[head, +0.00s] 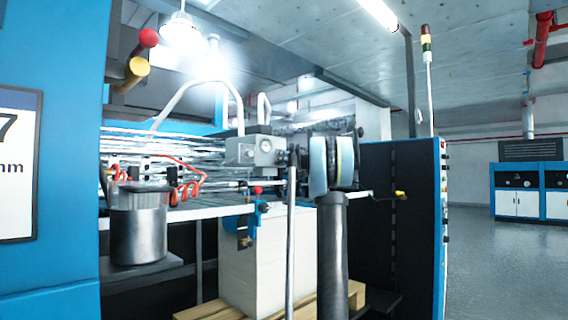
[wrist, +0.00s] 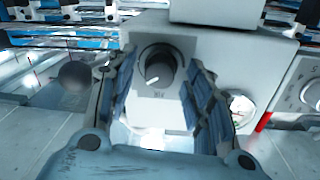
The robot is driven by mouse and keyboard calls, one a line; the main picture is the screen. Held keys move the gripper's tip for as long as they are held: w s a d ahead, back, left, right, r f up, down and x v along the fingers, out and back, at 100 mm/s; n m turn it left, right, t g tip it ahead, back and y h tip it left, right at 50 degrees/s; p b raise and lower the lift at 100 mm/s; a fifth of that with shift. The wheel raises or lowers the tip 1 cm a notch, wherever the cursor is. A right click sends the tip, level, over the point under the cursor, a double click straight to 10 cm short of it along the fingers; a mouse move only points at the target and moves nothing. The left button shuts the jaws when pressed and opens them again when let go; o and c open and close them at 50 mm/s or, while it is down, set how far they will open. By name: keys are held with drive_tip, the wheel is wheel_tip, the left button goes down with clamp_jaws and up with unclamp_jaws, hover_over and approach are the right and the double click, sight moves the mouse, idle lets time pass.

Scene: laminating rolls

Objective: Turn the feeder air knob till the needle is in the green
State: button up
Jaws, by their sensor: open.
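The feeder air knob (wrist: 160,66) is black and round with a white pointer mark, on the face of a light grey box (wrist: 205,45) in the wrist view. My gripper (wrist: 162,80) is open, with one finger on each side of the knob; I cannot tell if either finger touches it. The gauge (wrist: 241,106) has a white dial, partly hidden by the right finger; its needle and green band cannot be made out. In the head view the box (head: 240,151) carries the gauge (head: 266,146), and my gripper (head: 290,157) is at its right; the knob cannot be made out there.
A dark round ball (wrist: 75,74) is left of the fingers. Another grey box with a dial (wrist: 308,92) is at the right. In the head view, a white stack (head: 258,265) stands on a pallet below, and a metal pot (head: 139,225) stands at left.

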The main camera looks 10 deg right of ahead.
drive_tip(key=c, duration=1.1)
